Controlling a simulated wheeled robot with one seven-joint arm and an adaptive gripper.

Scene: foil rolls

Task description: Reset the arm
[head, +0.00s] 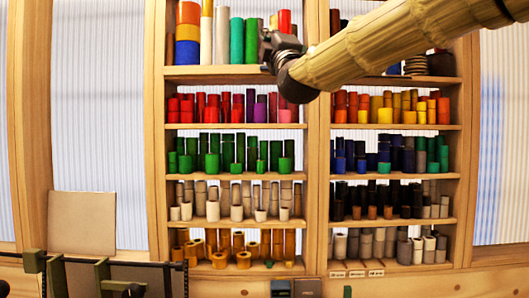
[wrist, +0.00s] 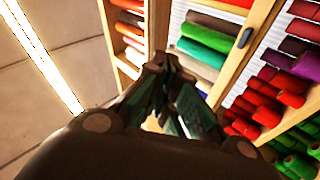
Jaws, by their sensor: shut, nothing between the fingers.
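My gripper (head: 268,48) is at the end of my raised arm, which comes in from the upper right of the head view. It is in front of the upper shelves, near the central upright of the rack. In the wrist view my gripper (wrist: 166,62) has its dark fingers drawn together with nothing between them. The foil rolls stand in rows by colour on the shelves, such as the red rolls (head: 212,105), green rolls (head: 212,160) and orange rolls (head: 220,260). My arm hides part of the upper right shelves.
The wooden shelf rack (head: 230,72) fills the middle of the head view. A tan board (head: 82,222) leans at the lower left. Dark metal equipment (head: 110,280) stands at the bottom left. Small labelled cards (head: 356,274) lie at the right compartment's foot.

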